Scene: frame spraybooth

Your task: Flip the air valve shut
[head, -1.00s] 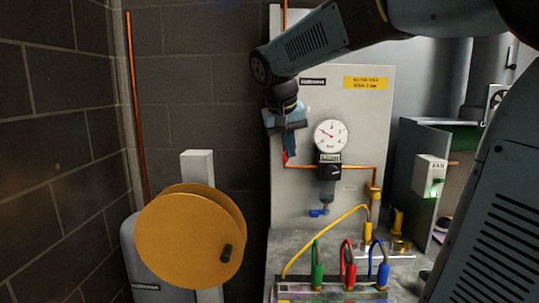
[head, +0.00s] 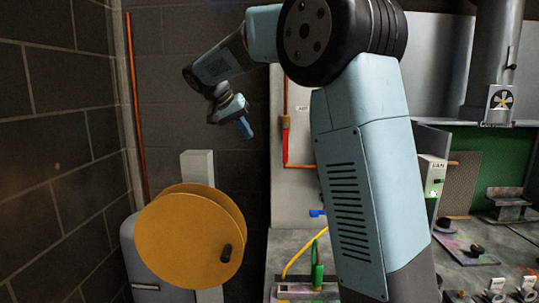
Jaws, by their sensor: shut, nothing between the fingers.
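My arm hides the gauge and most of the panel.
An orange hose reel (head: 185,240) stands at the lower left. A green fitting (head: 317,270) stands on the bench. A workbench with small parts lies at the right.

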